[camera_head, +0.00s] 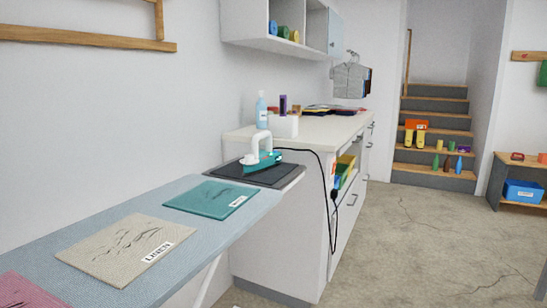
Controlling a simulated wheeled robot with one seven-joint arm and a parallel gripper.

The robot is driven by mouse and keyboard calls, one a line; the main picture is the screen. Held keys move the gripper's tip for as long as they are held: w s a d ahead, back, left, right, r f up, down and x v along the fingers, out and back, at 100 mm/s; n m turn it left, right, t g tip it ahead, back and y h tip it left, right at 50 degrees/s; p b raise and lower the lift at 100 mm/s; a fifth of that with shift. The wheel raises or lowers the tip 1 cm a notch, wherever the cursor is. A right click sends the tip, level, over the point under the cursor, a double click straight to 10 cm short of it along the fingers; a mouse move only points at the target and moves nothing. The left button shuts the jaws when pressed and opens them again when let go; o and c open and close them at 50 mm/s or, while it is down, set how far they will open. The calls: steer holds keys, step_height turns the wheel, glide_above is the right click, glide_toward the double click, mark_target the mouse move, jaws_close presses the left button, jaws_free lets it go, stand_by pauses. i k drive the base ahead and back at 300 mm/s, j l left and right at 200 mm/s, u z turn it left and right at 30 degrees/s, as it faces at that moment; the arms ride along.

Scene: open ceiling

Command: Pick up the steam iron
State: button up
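A steam iron (260,155) with a teal lower body and a white upper part and handle stands on a dark pad (272,175) at the far end of the ironing board (210,245). A black cord runs from it to the right and hangs down beside the white counter (253,215), ending in a plug (333,195). My gripper is not in view.
The board carries a teal cloth (210,199), a beige cloth labelled LINEN (125,249) and a pink cloth (28,290). A spray bottle (261,110) stands on the counter behind the iron. Open floor (405,245) lies right, before the stairs (434,130).

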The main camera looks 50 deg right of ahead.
mark_target(264, 160)
steer(key=z, duration=1.5)
steer(key=i+l, duration=0.15)
